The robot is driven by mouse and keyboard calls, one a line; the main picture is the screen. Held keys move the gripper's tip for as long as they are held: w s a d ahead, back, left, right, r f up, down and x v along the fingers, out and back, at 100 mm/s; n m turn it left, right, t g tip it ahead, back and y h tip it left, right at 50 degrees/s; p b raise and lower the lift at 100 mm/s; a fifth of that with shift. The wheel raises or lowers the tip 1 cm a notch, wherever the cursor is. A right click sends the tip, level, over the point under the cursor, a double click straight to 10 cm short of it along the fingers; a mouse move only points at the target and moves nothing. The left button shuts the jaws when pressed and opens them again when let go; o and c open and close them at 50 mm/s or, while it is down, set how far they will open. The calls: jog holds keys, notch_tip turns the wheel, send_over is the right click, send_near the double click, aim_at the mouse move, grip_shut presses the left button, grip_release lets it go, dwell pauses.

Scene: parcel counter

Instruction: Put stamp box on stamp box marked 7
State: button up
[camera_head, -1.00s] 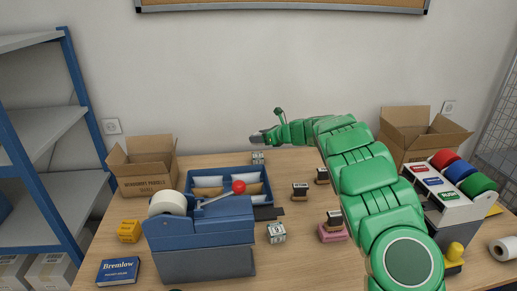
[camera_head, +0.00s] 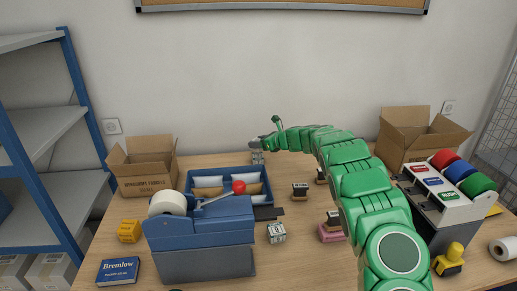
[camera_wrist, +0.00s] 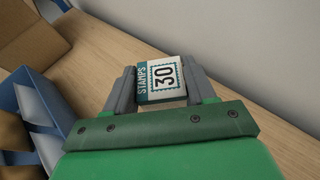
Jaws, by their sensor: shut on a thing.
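In the head view my gripper (camera_head: 257,153) points down at the back of the counter, shut on this stamp box (camera_head: 258,159), whose lower part shows below the fingers. I cannot make out a 7 on any box.
The blue tray (camera_head: 205,172) with envelopes is just left of my gripper. The blue tape dispenser (camera_head: 200,240) with a red-knobbed lever stands in front of it. Several hand stamps, one on a pink pad (camera_head: 331,234), stand to the right. Open cartons (camera_head: 146,168) stand at the back.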

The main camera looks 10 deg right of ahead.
jog(key=shift+f, duration=1.35)
jog(key=shift+f, duration=0.15)
jog(key=o, duration=1)
jog(key=shift+o, duration=0.2)
jog(key=shift+r, duration=0.2)
jog(key=shift+s+d+r, duration=0.15)
jog(key=shift+s+d, duration=0.3)
jog(key=shift+d, duration=0.05)
jog(key=v, duration=1)
jog(key=shift+s+d+r, duration=0.15)
jog(key=shift+s+r, duration=0.05)
